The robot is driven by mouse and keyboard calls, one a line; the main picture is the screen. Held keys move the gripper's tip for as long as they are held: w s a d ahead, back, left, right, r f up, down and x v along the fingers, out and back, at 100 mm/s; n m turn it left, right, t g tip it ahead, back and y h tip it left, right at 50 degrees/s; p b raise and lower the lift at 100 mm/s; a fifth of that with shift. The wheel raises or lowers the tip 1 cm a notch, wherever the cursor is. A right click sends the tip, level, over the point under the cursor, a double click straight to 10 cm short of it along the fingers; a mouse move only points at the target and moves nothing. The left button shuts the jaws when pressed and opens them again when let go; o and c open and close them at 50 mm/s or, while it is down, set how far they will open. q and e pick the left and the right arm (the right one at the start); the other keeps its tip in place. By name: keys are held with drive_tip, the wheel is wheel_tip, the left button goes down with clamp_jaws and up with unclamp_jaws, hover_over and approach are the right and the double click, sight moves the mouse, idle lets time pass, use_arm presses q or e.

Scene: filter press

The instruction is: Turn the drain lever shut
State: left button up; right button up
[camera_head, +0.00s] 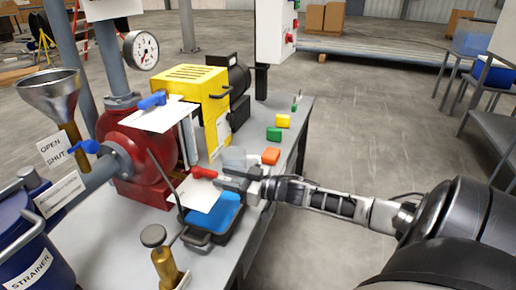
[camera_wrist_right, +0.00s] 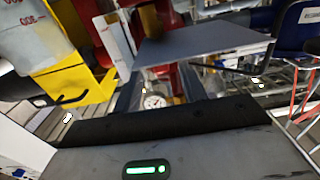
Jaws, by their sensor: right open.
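A red-handled lever (camera_head: 205,172), which I take to be the drain lever, sits low in front of the red pump (camera_head: 148,158), above a blue tray (camera_head: 215,215). A white card (camera_head: 203,196) is just below it. My right gripper (camera_head: 228,176) reaches in from the right, with its fingers close to the right end of the red handle. It is open; I cannot tell whether it touches the handle. In the right wrist view, a grey plate (camera_wrist_right: 205,43) spans the space ahead of the fingers, and the red handle cannot be made out. My left gripper is not in view.
Blue levers (camera_head: 152,101) (camera_head: 85,147) sit on the pump and the pipe, the lower beside an OPEN/SHUT sign (camera_head: 54,149). A yellow motor housing (camera_head: 195,88) stands behind. Orange, green and yellow blocks (camera_head: 271,156) line the table's right edge. A knobbed brass post (camera_head: 163,262) stands in front.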

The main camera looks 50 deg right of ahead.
use_arm(q)
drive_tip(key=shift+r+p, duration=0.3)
drive_tip(key=shift+p, duration=0.4)
use_arm(e)
drive_tip(key=v, duration=1)
drive_tip(key=shift+s, duration=0.2)
use_arm(q)
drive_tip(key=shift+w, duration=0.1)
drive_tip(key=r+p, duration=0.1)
drive_tip(key=p, duration=0.1)
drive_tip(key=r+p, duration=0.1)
drive_tip(key=p, duration=0.2)
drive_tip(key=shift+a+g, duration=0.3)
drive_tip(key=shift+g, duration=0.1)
use_arm(e)
drive_tip(key=s+a+f+m+g+h, duration=0.1)
drive_tip(key=s+a+g, duration=0.2)
drive_tip(key=a, duration=1.1)
drive_tip(key=s+a+f+m+g+h, duration=0.1)
drive_tip(key=s+a+f+g+h, duration=0.1)
drive_tip(key=s+a, duration=0.6)
drive_tip(key=a, duration=0.7)
drive_tip(key=shift+s+a+f+g, duration=0.25)
drive_tip(key=shift+s+g, duration=0.05)
drive_tip(key=shift+g, duration=0.1)
